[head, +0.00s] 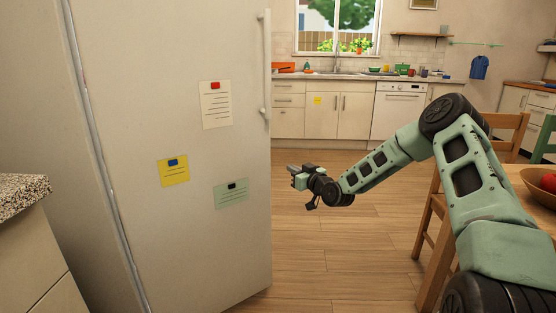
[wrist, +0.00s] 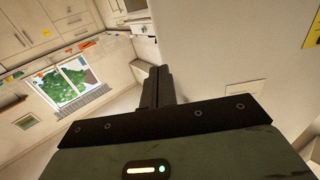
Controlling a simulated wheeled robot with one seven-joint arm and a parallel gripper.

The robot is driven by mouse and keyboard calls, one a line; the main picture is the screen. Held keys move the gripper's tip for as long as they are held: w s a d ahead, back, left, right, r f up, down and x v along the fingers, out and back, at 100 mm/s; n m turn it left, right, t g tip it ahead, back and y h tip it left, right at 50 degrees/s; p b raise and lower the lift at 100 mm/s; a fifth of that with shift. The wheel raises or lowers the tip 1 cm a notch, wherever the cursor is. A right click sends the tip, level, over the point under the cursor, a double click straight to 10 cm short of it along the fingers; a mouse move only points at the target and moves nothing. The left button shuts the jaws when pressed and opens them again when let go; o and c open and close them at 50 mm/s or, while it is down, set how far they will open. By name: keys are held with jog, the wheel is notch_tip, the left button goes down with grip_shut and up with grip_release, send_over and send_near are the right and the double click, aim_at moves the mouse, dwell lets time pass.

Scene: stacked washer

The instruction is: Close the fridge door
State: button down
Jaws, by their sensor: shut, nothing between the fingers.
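The fridge door (head: 150,100) is a tall off-white panel on the left of the head view, with a vertical handle (head: 266,65) near its right edge. Its surface also fills the right side of the wrist view (wrist: 210,50). I cannot tell from here how far the door stands open; the fridge's inside is hidden. My gripper (head: 294,174) is just right of the door's free edge in the head view, below the handle. Its fingers (wrist: 157,85) are together and empty in the wrist view, appearing in front of the door's surface; contact is not clear.
A white paper (head: 216,105), a yellow note (head: 173,171) and a green note (head: 231,194) hang on the door. A granite-topped counter (head: 20,192) stands at left. A wooden chair (head: 428,225) and table are at right. Wooden floor (head: 330,245) is clear between.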

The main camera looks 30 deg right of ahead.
aim_at(270, 156)
jog(key=w, duration=0.4)
jog(key=w+b, duration=0.1)
jog(key=w, duration=0.2)
jog(key=w+a, duration=0.1)
jog(key=w, duration=0.3)
jog(key=shift+w+b, duration=0.3)
